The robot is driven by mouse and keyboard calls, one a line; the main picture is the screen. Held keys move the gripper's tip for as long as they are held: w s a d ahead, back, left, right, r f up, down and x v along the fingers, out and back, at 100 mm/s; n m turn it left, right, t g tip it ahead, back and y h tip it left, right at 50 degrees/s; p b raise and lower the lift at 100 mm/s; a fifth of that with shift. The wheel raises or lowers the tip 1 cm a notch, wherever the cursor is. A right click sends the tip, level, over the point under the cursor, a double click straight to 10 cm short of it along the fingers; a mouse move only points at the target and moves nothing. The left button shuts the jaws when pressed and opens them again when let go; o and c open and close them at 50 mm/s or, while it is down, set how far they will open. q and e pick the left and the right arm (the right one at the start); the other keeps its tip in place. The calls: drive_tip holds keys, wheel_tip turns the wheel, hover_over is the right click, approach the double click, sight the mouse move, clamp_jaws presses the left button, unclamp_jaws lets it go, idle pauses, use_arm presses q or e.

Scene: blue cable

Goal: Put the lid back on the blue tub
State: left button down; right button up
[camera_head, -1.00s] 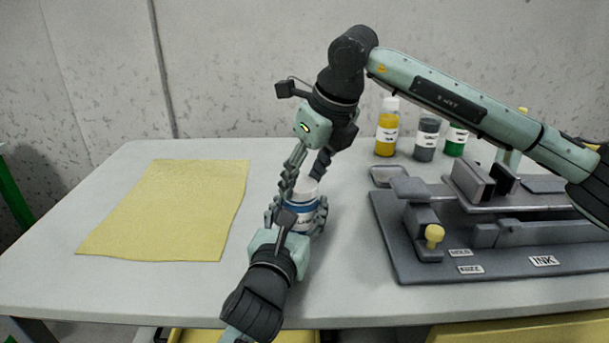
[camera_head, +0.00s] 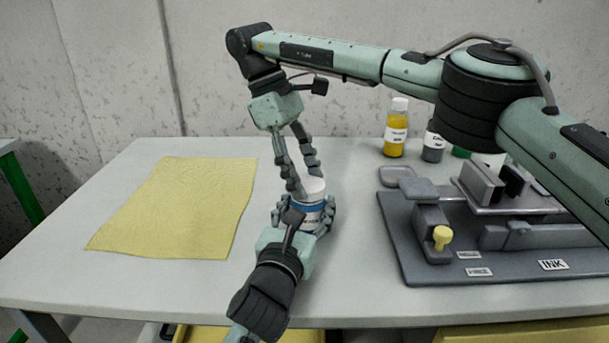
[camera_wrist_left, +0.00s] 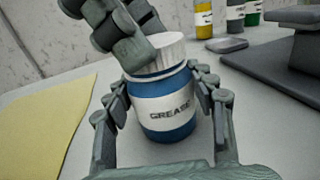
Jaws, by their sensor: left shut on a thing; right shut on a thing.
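The blue tub (camera_head: 311,214) stands upright on the table, with a white label that reads "GREASE" in the left wrist view (camera_wrist_left: 168,112). The ribbed white lid (camera_head: 315,187) sits on its top, also seen in the left wrist view (camera_wrist_left: 160,52). I cannot tell whether it is screwed tight. My left gripper (camera_head: 306,213) is shut around the tub's body, one finger on each side. My right gripper (camera_head: 303,179) comes down from above and is shut on the lid. Its fingers hide part of the lid's left side in the left wrist view.
A yellow sheet (camera_head: 175,210) lies flat on the left. A dark grey fixture board (camera_head: 500,270) labelled "INK" fills the right. Behind it stand a yellow bottle (camera_head: 396,135), a grey one (camera_head: 433,148) and a green one, partly hidden by my right arm.

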drive_tip(key=shift+m+g+y, duration=0.3)
drive_tip(key=shift+m+g, duration=0.1)
drive_tip(key=shift+m, duration=0.8)
drive_tip(key=o, duration=0.8)
drive_tip(key=shift+r, duration=2.25)
drive_tip(key=shift+c, duration=0.5)
